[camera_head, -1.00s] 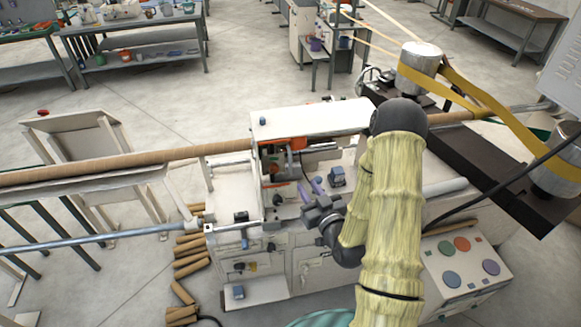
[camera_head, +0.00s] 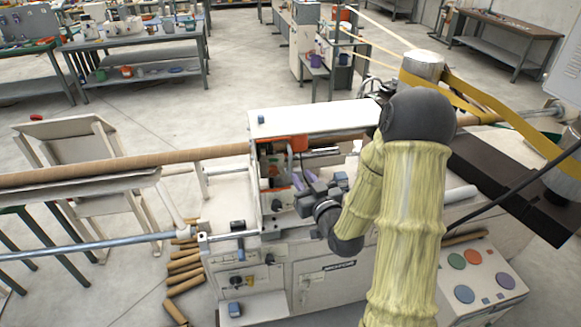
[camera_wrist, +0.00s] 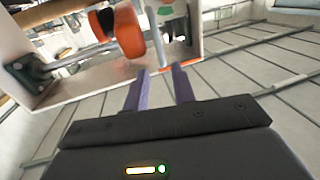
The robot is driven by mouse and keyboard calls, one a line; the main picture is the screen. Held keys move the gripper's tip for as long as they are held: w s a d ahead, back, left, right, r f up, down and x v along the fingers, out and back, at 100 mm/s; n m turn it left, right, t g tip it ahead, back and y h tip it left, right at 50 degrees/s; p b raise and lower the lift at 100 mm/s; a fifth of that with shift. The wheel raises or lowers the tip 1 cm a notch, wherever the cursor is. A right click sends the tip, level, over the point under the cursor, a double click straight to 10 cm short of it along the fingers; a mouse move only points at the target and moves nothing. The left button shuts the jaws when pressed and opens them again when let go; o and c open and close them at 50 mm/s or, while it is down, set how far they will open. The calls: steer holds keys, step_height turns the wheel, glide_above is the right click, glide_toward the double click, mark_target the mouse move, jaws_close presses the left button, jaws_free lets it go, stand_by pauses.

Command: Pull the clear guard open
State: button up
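My gripper (camera_head: 296,170) is at the open front of the white winder, by the orange parts under its top cover. In the wrist view its two purple fingers (camera_wrist: 161,76) are apart, with nothing clearly held between them. A thin pale upright bar (camera_wrist: 156,38) stands just beyond the fingertips, roughly in line with the gap. An orange strip (camera_wrist: 178,67) lies close past the right fingertip. I cannot clearly make out the clear guard's panel in either view. My wrist and forearm hide part of the machine front in the head view.
An orange roller (camera_wrist: 126,32) is close ahead on the left in the wrist view. The white top cover (camera_head: 312,118) is above the opening. A long cardboard tube (camera_head: 120,162) runs in from the left. A button panel (camera_head: 475,278) stands at the lower right.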

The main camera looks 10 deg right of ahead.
mark_target(291, 161)
steer(key=w+p, duration=0.1)
steer(key=w, duration=0.1)
steer(key=w+a+p, duration=0.1)
steer(key=w, duration=0.2)
steer(key=w+p, duration=0.1)
steer(key=w, duration=0.2)
steer(key=shift+a+r, duration=0.15)
steer(key=shift+a, duration=0.15)
steer(key=shift+w+a+p, duration=0.1)
steer(key=shift+w+p, duration=0.25)
steer(key=shift+w, duration=0.1)
steer(key=shift+c, duration=0.5)
jaws_close()
